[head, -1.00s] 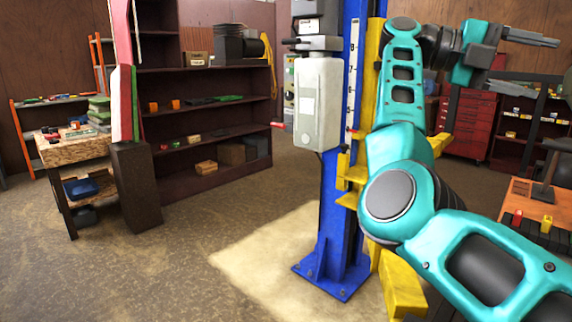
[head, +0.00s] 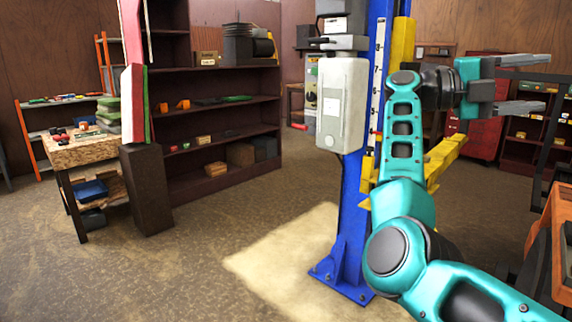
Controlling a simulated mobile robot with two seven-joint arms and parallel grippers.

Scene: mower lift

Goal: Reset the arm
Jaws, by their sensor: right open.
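My right arm comes in from the lower right, bent upward in front of the blue lift post. My right gripper (head: 522,84) is at the upper right, pointing right. Its two grey fingers are spread apart with nothing between them. My left gripper is out of the picture. The blue lift post (head: 352,215) stands upright on its base plate, with a grey control box (head: 341,105) on its left side. A yellow lift arm (head: 441,158) shows partly behind my right arm.
A dark shelf unit (head: 225,110) with small items stands at the back left, beside a wooden workbench (head: 88,150). A dark post (head: 146,190) stands near the bench. A red cabinet (head: 483,125) is at the back right. An orange-topped table (head: 557,240) is at the right edge. The floor at left is clear.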

